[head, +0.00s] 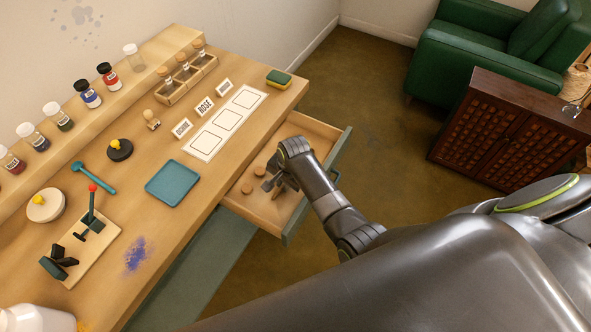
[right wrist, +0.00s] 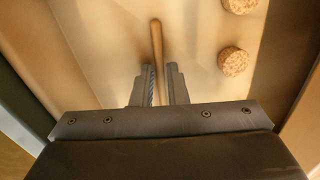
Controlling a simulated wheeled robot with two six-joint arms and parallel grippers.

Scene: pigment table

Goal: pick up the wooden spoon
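The wooden spoon (right wrist: 156,42) shows in the right wrist view as a slim brown handle lying in the open drawer (head: 324,128); I cannot make out its bowl. My right gripper (head: 270,182) reaches down into the drawer in the head view, where it hides the spoon. In the right wrist view the two fingers of the right gripper (right wrist: 161,85) stand apart, with the handle in line with the gap between them. I see no clear contact with the handle. My left gripper is not in view.
Corks (right wrist: 233,61) lie in the drawer beside the spoon. The drawer's front wall (head: 296,215) is close to my right arm. On the desk (head: 190,225) are a teal tray (head: 172,183), a white card sheet (head: 208,144) and several jars. A green armchair (head: 460,62) stands beyond.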

